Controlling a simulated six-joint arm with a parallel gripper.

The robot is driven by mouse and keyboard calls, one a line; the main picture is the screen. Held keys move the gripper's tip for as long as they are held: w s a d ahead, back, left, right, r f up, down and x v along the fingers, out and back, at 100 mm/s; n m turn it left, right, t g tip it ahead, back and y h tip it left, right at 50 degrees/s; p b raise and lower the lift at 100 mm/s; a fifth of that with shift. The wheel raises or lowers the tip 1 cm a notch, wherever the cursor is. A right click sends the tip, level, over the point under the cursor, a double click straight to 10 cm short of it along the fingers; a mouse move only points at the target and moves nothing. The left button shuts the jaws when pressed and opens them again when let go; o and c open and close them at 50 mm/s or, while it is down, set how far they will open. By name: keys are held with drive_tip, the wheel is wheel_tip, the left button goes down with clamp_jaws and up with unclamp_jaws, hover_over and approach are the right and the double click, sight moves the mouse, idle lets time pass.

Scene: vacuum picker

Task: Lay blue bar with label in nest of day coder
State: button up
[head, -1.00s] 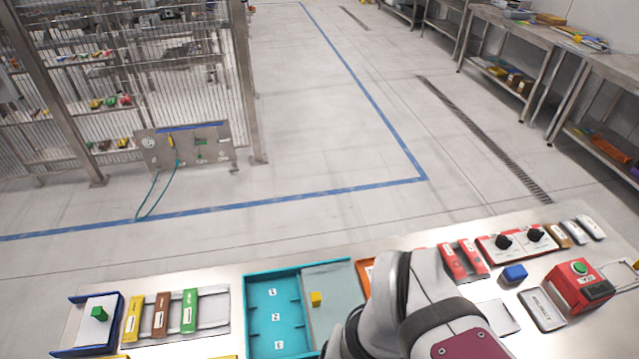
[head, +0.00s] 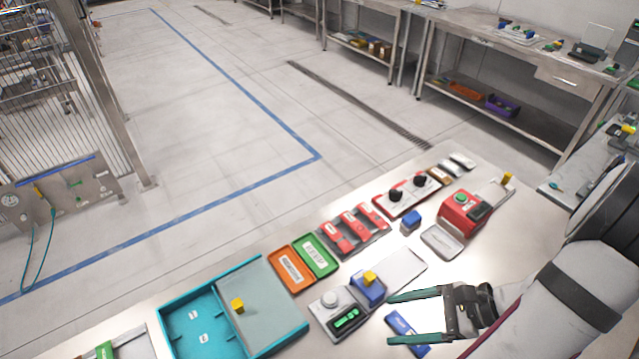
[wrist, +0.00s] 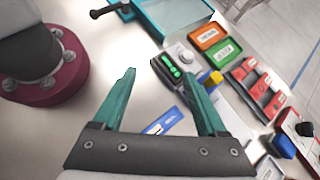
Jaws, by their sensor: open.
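The blue bar (head: 408,333) with a white label lies on the table, partly hidden by my gripper (head: 394,318) in the head view. It shows between the fingers in the wrist view (wrist: 165,121), towards the right finger. My gripper is open and empty, with its green fingers (wrist: 157,76) spread; its height above the bar is unclear. A grey device (head: 338,313) with a round knob, a green display and a blue block with a yellow top (head: 369,284) stands left of my gripper. A red box (head: 463,211) with a green button stands farther back. I cannot tell which is the day coder.
A teal tray (head: 258,345) with a grey panel is at the left. Orange (head: 291,269) and green (head: 318,255) labelled trays, a rack of red bars (head: 354,230), a knob panel (head: 406,195) and a small blue block (head: 411,221) stand behind. A pale plate (head: 404,268) lies flat.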

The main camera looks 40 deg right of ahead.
sight(424, 349)
drive_tip(key=s+d+f+m+t+h, duration=0.1)
drive_tip(key=s+f+m+t+h, duration=0.1)
drive_tip(key=s+f+m, duration=0.1)
drive_tip(key=s+d+f+m+t+h, duration=0.2)
drive_tip(key=s+f+m, duration=0.1)
drive_tip(key=s, duration=0.1)
drive_tip(key=s+d+f+m+t+h, duration=0.1)
drive_tip(key=s+f+m+t+h, duration=0.1)
drive_tip(key=s+f+m+h, duration=0.1)
drive_tip(key=shift+s+d+m, duration=0.4)
drive_tip(key=shift+s+m, duration=0.2)
drive_tip(key=shift+s, duration=0.25)
drive_tip(key=shift+w+f, duration=0.25)
drive_tip(key=x, duration=0.6)
drive_tip(key=shift+w, duration=0.4)
clamp_jaws()
